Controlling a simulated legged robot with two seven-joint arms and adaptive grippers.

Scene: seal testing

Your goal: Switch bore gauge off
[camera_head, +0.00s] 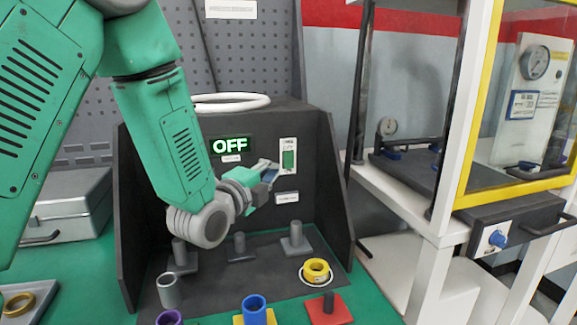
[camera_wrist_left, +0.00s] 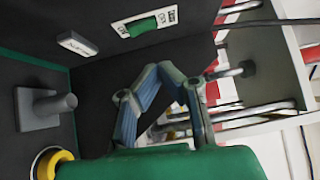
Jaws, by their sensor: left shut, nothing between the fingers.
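The bore gauge is a dark grey open-fronted station (camera_head: 222,110) with a white ring on top. Its lit green display (camera_head: 230,146) reads OFF. A green rocker switch (camera_head: 289,160) on a white plate sits on the back panel, right of the display; it also shows at the top of the left wrist view (camera_wrist_left: 142,27). My left gripper (camera_head: 272,173) is shut and empty, just left of and below the switch. In the left wrist view its fingertips (camera_wrist_left: 168,70) appear apart from the switch. My right gripper is not in view.
Grey pegs (camera_head: 296,238) stand on the station floor, with a yellow ring (camera_head: 316,271) at its right. Coloured parts, including a blue cylinder (camera_head: 255,308) and a red base (camera_head: 329,309), stand in front. A yellow-framed cabinet (camera_head: 478,105) is at the right.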

